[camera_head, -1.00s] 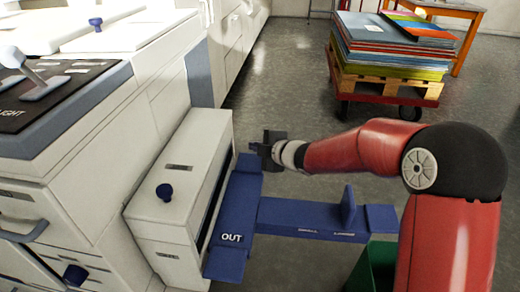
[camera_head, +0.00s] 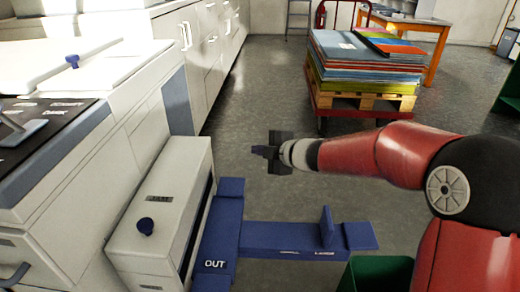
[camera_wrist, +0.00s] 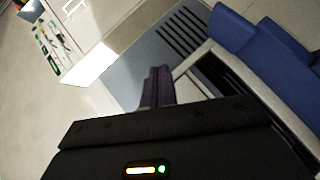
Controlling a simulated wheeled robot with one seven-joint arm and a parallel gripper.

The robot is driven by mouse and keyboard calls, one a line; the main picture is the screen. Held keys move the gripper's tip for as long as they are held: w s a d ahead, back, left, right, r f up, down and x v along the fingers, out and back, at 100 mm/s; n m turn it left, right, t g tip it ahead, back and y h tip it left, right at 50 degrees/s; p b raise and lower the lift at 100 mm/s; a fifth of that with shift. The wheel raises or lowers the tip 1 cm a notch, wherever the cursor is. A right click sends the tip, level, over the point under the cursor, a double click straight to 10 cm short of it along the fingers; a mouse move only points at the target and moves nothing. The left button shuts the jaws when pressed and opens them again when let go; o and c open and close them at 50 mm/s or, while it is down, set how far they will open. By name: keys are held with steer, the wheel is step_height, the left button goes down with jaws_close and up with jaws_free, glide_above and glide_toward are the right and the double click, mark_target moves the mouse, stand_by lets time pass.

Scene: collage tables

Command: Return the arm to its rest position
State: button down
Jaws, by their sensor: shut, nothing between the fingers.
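My gripper (camera_head: 268,152) is at the end of my red arm, raised over the grey floor beyond the blue out-tray (camera_head: 285,236). It is empty. In the wrist view its two dark fingers (camera_wrist: 157,86) lie together, shut with nothing between them. My arm reaches in from the right side of the head view, bent at the black joint. The gripper touches nothing that I can see.
A white machine (camera_head: 60,200) with a blue knob (camera_head: 145,226) stands at the left. A pallet cart (camera_head: 360,103) bears stacked coloured sheets (camera_head: 365,55) at the back. A green bin (camera_head: 378,276) is at the bottom. Open floor (camera_head: 250,110) lies between machine and cart.

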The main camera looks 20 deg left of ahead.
steer(key=s+d+r+m+t+h, duration=0.1)
steer(key=d+r+m+t+h, duration=0.2)
steer(key=d, duration=0.5)
steer(key=s+d+r+m+t+h, duration=0.1)
steer(key=d+r+m+h, duration=0.1)
steer(key=d+m+h, duration=0.35)
steer(key=s+d+r+m+t+h, duration=0.25)
steer(key=d+m, duration=0.25)
steer(key=d, duration=0.5)
steer(key=s+d+f+m+g+h, duration=0.1)
steer(key=s+d+m+g+h, duration=0.25)
steer(key=s+d+m, duration=0.75)
steer(key=s+f+g+y, duration=0.1)
steer(key=s+f, duration=0.1)
steer(key=s, duration=0.5)
steer(key=s+f+m+g+y, duration=0.1)
steer(key=s+f+g, duration=0.1)
steer(key=s, duration=0.5)
steer(key=shift+a+f+g, duration=0.15)
steer(key=shift+f+g, duration=0.1)
steer(key=shift+g, duration=0.05)
